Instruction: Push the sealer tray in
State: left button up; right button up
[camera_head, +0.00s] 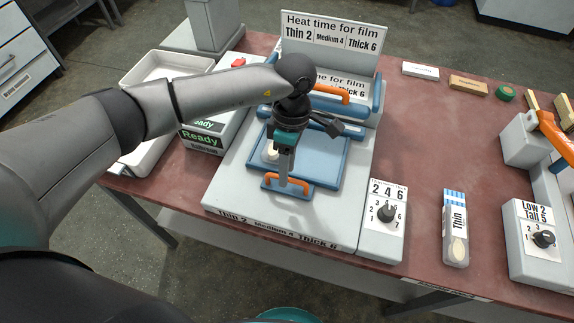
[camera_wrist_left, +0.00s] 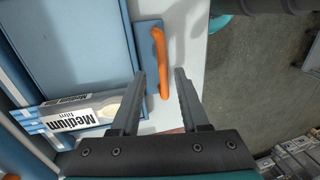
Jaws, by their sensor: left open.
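The sealer tray (camera_head: 322,160) is a blue plate sticking out at the front of the grey press (camera_head: 228,185), with an orange handle (camera_head: 270,179) on its front edge. A clear packet labelled "Medium film" (camera_wrist_left: 75,115), with a wooden spoon in it, lies on the tray; my gripper hides most of it in the head view. My left gripper (camera_head: 284,181) is open and points down at the handle. In the left wrist view the orange handle (camera_wrist_left: 160,50) shows between the two fingers; I cannot tell whether they touch it. My right gripper is not in view.
A dial box (camera_head: 386,225) stands at the press's right, with a "Thin" packet (camera_head: 455,230) beyond it. A "Ready" display (camera_head: 200,140) and a white bin (camera_head: 140,152) are on the left. The press has an upper orange handle (camera_head: 330,92).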

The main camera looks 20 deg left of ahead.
pick_arm(q)
notch_tip(320, 180, up, 15)
jog(key=w, duration=0.3)
dwell(0.5)
